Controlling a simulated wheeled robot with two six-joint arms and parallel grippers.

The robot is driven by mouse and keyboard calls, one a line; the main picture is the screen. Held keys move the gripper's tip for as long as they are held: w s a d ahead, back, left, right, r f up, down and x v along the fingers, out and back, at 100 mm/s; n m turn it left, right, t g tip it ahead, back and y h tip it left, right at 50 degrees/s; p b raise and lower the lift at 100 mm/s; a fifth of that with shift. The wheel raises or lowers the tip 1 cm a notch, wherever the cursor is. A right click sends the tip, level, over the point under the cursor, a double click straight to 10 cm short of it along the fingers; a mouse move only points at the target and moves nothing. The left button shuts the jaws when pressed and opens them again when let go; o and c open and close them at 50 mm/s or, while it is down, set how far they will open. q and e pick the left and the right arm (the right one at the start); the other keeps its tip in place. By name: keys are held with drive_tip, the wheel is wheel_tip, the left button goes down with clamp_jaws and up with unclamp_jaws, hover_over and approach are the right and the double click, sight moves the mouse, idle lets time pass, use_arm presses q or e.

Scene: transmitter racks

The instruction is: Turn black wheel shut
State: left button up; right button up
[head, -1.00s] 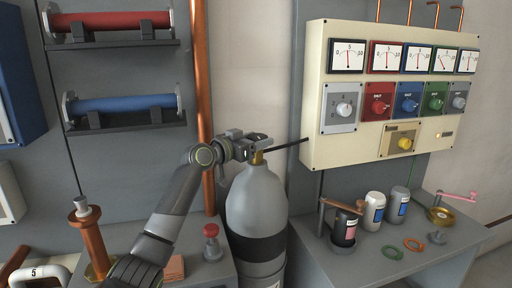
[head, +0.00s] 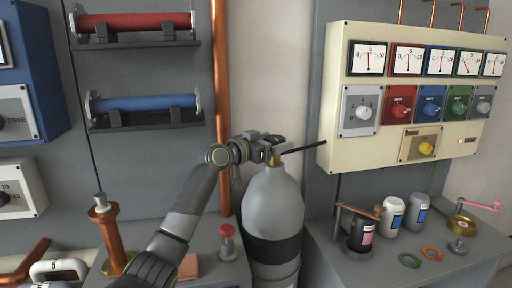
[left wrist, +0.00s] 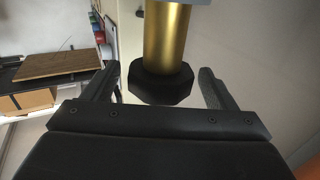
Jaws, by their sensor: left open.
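In the left wrist view, the black wheel (left wrist: 160,86) is a dark, many-sided knob on the end of a brass stem (left wrist: 167,38). My left gripper (left wrist: 157,80) is open, with one finger on each side of the wheel and a visible gap on both sides. In the head view, my left gripper (head: 277,150) is at the top of the grey gas cylinder (head: 272,208), by its brass valve. It hides the wheel there. My right gripper is not in view.
A thin dark rod (head: 304,147) sticks out right of the gripper. The cream meter panel (head: 395,150) is close on the right. A copper pipe (head: 221,100) runs behind my left arm. A red knob (head: 227,231) stands on the left bench.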

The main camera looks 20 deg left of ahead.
use_arm(q)
drive_tip(key=b+v, duration=0.4)
drive_tip(key=v, duration=1.3)
drive_tip(key=shift+s+f, duration=0.1)
